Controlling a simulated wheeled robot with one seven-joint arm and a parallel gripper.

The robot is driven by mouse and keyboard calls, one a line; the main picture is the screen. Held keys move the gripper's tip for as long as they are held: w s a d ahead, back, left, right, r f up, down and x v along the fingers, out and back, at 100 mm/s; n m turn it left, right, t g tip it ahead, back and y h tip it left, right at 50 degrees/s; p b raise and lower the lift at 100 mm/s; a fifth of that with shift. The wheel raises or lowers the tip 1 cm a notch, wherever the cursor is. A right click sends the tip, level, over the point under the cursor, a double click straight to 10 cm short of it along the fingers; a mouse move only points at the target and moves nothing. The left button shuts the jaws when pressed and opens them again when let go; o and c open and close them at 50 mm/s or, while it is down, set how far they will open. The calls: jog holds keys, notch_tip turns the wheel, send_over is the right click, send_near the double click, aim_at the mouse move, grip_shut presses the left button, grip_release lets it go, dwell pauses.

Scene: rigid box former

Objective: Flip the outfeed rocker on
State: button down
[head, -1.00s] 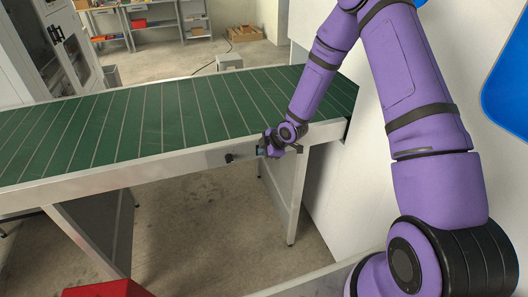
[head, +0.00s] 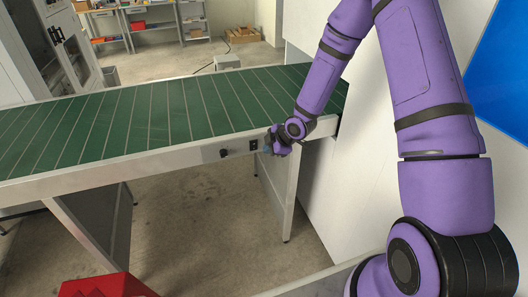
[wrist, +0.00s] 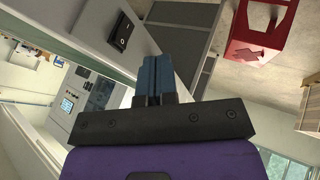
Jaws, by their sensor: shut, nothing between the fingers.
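The outfeed rocker (wrist: 122,33) is a black rocker switch on the pale side rail of the conveyor, up and left of my fingertips in the wrist view. In the head view my gripper (head: 268,147) is at the rail's right end, just right of the rocker. The fingers look apart from the rocker in the wrist view.
The green conveyor belt (head: 150,118) runs above the rail. A white wall (head: 352,150) stands close on the right. A red box (head: 105,287) is at the lower left.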

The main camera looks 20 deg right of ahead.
jog(key=v, duration=0.4)
jog(key=shift+s, duration=0.25)
jog(key=s+d+r+m+h, duration=0.3)
jog(key=s+r+m, duration=0.1)
jog(key=r, duration=0.7)
jog(key=s+d+r+m+h, duration=0.2)
jog(key=s+r+m, duration=0.25)
jog(key=r, duration=0.75)
jog(key=s+r+m, duration=0.4)
jog(key=s+r, duration=0.2)
jog(key=s, duration=0.6)
jog(key=s+a+r+m, duration=0.1)
jog(key=s+r+m, duration=0.3)
jog(key=s, duration=0.8)
notch_tip(320, 180, up, 2)
jog(key=shift+s+a+r+g+y, duration=0.2)
jog(key=shift+g+y, duration=0.1)
jog(key=shift+g, duration=0.1)
jog(key=shift+m, duration=0.25)
